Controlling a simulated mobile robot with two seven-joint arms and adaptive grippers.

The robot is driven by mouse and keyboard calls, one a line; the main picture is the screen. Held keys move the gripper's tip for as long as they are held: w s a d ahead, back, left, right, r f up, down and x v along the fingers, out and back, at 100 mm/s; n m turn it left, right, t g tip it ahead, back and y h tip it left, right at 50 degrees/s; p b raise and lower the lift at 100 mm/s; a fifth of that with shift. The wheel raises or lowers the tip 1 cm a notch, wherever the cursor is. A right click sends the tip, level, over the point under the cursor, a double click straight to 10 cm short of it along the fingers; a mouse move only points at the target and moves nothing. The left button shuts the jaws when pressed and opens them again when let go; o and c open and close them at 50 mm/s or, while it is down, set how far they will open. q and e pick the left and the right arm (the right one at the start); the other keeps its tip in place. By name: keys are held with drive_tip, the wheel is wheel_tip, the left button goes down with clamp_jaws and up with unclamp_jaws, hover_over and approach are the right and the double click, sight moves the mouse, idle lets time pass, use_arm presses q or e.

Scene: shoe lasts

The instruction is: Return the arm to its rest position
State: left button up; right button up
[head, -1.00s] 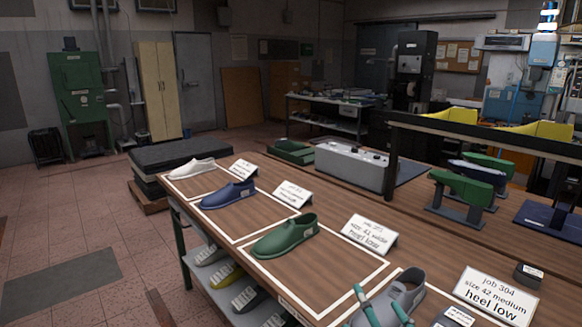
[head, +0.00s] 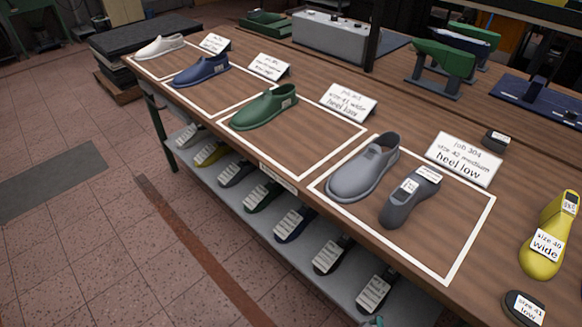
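Only a small teal tip shows at the bottom edge of the head view, likely my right gripper (head: 375,321). It is low in front of the table edge, apart from the shoes, and too little shows to tell its opening. My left gripper is not in view. A grey shoe (head: 353,178) and a dark grey last (head: 402,207) with white labels lie side by side in the rightmost white-outlined area. The sign "job 304, size 42 medium, heel low" (head: 464,160) stands behind them. Nothing is seen held.
Green (head: 262,108), blue (head: 200,71) and white (head: 160,45) shoes lie in outlined areas along the wooden table (head: 330,230). A yellow last (head: 549,235) and a dark heel piece (head: 524,307) are at right. Several labelled lasts fill the lower shelf (head: 215,178).

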wheel_tip(320, 180, down, 14)
drive_tip(key=s+b, duration=0.2)
drive_tip(key=s+d+f+g+b, duration=0.1)
drive_tip(key=s+f+b, duration=0.1)
drive_tip(key=s+f, duration=0.6)
drive_tip(key=s+d+f+g+b, duration=0.1)
drive_tip(key=s+d+f+b, duration=0.1)
drive_tip(key=s+f, duration=0.7)
wheel_tip(320, 180, down, 6)
drive_tip(key=shift+f+b, duration=0.1)
drive_tip(key=shift+b, duration=0.75)
